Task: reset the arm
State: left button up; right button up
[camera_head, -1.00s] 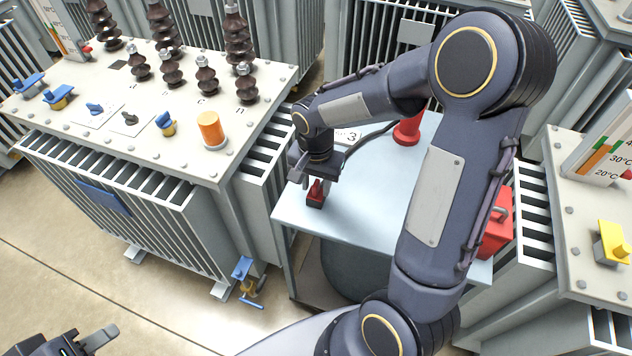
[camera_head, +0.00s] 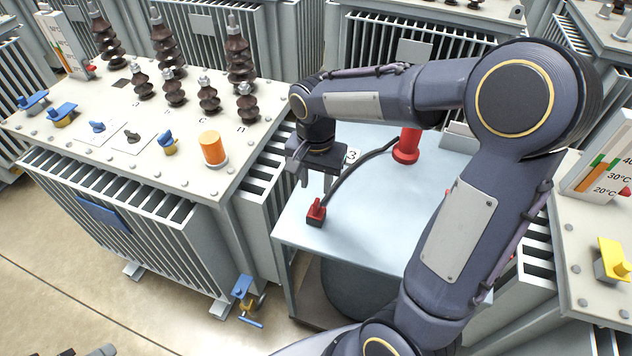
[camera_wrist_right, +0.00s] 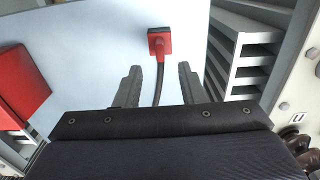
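My right gripper (camera_head: 316,186) is above the pale blue table (camera_head: 345,255), with its fingers pointing down. In the right wrist view its two fingers (camera_wrist_right: 159,75) are spread, with nothing held between them. A red plug with a dark base (camera_head: 316,212) stands on the table below and apart from the fingers. It also shows in the right wrist view (camera_wrist_right: 159,41), beyond the fingertips, with its black cable running back between them. Only a small piece of my left gripper (camera_head: 98,351) shows at the bottom left edge; its fingers are mostly cut off.
The cable leads to a red cylindrical post (camera_head: 407,146) on the table. A transformer with brown insulators (camera_head: 241,60) and an orange cap (camera_head: 212,152) stands left. Another transformer with a yellow block (camera_head: 612,260) stands right. A red box (camera_wrist_right: 22,85) shows in the wrist view.

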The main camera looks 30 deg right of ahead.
dwell(0.3)
jog(key=shift+s+r, duration=0.3)
jog(key=s+a+r+n+t+y, duration=0.1)
jog(key=s+n+t, duration=0.1)
jog(key=s, duration=0.3)
jog(key=s+a+r+n+t+y, duration=0.1)
jog(key=s+r+n, duration=0.1)
jog(key=s, duration=0.4)
jog(key=s+a+r+n+t+y+p, duration=0.1)
jog(key=s+a+r+n+t, duration=0.1)
jog(key=s+n, duration=0.2)
jog(key=shift+s+t+y, duration=0.3)
jog(key=shift+s+y, duration=0.1)
jog(key=shift+s, duration=0.25)
jog(key=shift+r, duration=0.1)
